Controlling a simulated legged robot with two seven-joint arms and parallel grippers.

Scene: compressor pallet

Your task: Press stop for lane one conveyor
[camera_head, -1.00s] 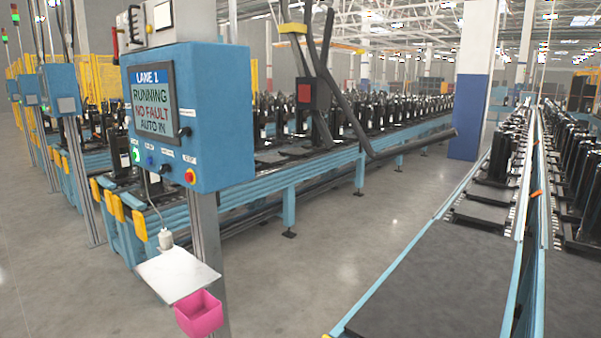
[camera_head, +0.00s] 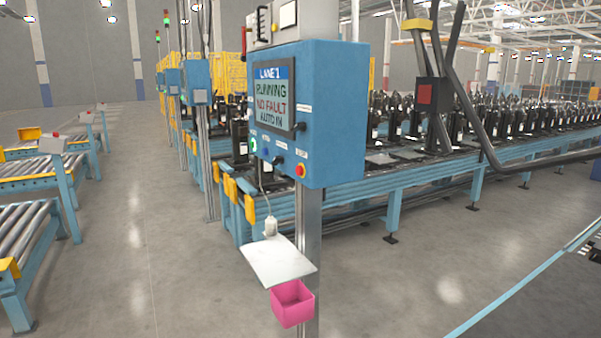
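The blue lane 1 control box (camera_head: 335,115) stands on a grey post right of the picture's middle. Its screen (camera_head: 272,92) reads "LANE 1, RUNNING, NO FAULT, AUTO IN". Below the screen are a green button (camera_head: 253,144) at the left, a small blue button, a black switch (camera_head: 279,160) and a red button on a yellow base (camera_head: 300,170) at the right. The button labels are too small to read. The lane conveyor (camera_head: 430,180) with black compressors runs behind the box. Neither of my grippers is in view.
A white shelf (camera_head: 280,262) and a pink bin (camera_head: 292,304) hang on the post below the box. Roller conveyors (camera_head: 25,230) stand at the left. Open floor (camera_head: 150,260) lies between them and the post. A blue rail (camera_head: 530,280) crosses the lower right.

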